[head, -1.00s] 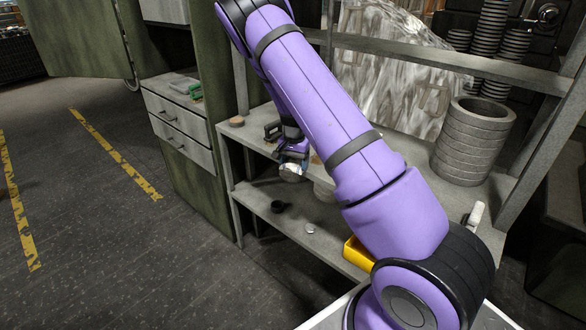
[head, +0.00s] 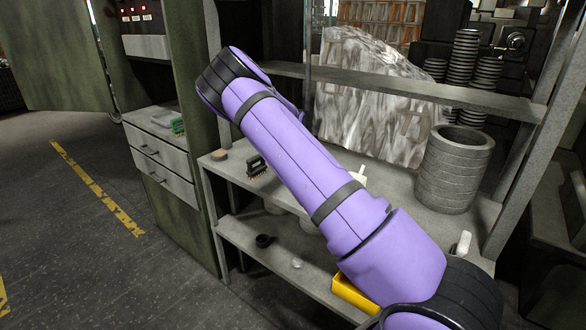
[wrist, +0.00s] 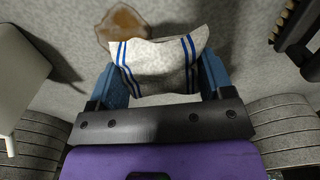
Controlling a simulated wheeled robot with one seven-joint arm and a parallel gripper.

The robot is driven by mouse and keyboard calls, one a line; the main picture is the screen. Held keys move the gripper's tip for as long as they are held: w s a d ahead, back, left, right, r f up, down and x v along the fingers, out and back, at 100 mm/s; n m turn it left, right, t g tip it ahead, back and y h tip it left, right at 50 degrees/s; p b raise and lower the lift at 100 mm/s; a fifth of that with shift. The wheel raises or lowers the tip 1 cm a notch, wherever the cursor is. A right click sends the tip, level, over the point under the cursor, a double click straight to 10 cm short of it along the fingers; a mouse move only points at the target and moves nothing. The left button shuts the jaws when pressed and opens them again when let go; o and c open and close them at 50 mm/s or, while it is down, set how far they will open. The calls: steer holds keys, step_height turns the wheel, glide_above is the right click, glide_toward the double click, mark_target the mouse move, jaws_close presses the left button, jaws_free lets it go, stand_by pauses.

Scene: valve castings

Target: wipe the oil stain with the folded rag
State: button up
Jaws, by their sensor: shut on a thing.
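In the wrist view my gripper (wrist: 163,85) is shut on the folded rag (wrist: 160,66), a whitish cloth with blue stripes. The rag bulges out past the fingertips over the grey shelf top. The oil stain (wrist: 123,20), a brown patch with a paler middle, lies just beyond the rag's upper left corner. The rag's edge meets or overlaps the stain's near edge in the picture; I cannot tell whether they touch. In the head view my arm hides the gripper, the rag and the stain.
A dark brush (head: 257,167) stands on the shelf top (head: 228,168); it also shows in the wrist view (wrist: 296,30). A pale object (wrist: 22,70) is left of the gripper. A ring stack (head: 455,170) stands at right, and a yellow bin (head: 350,296) sits below.

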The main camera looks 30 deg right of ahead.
steer(key=shift+f, duration=2.3)
steer(key=shift+f, duration=1)
steer(key=shift+s+d+r, duration=0.1)
steer(key=shift+s+d, duration=0.15)
steer(key=shift+s, duration=0.4)
steer(key=shift+s+d+r, duration=0.1)
steer(key=shift+s+d, duration=0.15)
steer(key=shift+s, duration=0.4)
steer(key=shift+s+d+f, duration=0.1)
steer(key=shift+s+d, duration=0.3)
steer(key=shift+s, duration=0.8)
steer(key=shift+s+d+f, duration=0.1)
steer(key=shift+s+d, duration=0.25)
steer(key=shift+s, duration=0.8)
steer(key=shift+s+d+f, duration=0.1)
steer(key=shift+s+d, duration=0.3)
steer(key=shift+s, duration=0.8)
steer(key=shift+w+a+r, duration=0.1)
steer(key=shift+w+a, duration=0.2)
steer(key=shift+w, duration=0.6)
steer(key=shift+w+a+r, duration=0.1)
steer(key=shift+w+a, duration=0.15)
steer(key=shift+w, duration=0.6)
